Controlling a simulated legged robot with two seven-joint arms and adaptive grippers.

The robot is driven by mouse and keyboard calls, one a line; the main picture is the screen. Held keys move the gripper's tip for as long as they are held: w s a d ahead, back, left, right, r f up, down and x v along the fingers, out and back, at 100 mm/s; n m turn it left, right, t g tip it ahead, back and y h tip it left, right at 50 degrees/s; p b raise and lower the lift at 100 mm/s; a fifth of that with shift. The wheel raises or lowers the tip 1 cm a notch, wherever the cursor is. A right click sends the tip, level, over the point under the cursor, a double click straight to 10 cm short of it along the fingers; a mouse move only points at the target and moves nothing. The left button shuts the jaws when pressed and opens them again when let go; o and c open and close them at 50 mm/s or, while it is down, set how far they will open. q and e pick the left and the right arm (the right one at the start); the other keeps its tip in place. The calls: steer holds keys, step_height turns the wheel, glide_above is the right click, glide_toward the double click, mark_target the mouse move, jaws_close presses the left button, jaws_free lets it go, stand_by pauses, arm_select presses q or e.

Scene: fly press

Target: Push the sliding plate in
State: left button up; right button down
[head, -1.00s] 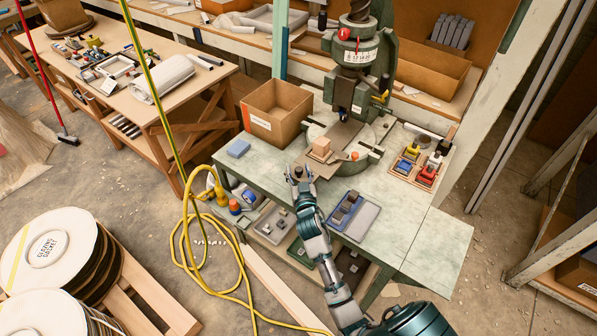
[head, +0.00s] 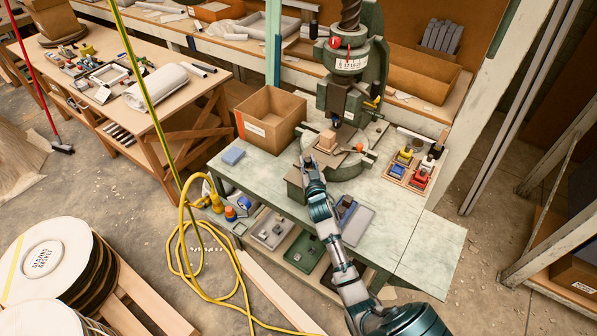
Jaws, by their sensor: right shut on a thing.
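The sliding plate (head: 322,156) lies on the base of the green fly press (head: 346,75), under its ram. A small wooden block (head: 328,138) sits on the plate. My right gripper (head: 308,161) is at the near left end of the plate, close to the block. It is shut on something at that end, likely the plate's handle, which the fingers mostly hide. My left gripper is out of view.
A cardboard box (head: 270,117) stands left of the press. A grey tray (head: 357,226) is beside my right forearm. A wooden holder with coloured pieces (head: 410,171) is at the right.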

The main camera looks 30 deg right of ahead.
mark_target(320, 153)
steer(key=w+d, duration=0.1)
steer(key=d, duration=0.1)
steer(key=w+d, duration=0.1)
steer(key=d, duration=0.1)
steer(key=w+d, duration=0.1)
steer(key=d, duration=0.2)
steer(key=shift+d+r, duration=0.15)
steer(key=shift+r, duration=0.1)
steer(key=c, duration=1.2)
jaws_free()
steer(key=o, duration=0.3)
steer(key=shift+d+f, duration=0.25)
steer(key=shift+f, duration=0.05)
steer(key=v, duration=1.1)
steer(key=shift+s, duration=0.4)
steer(key=shift+a+f, duration=0.1)
steer(key=shift+a, duration=0.05)
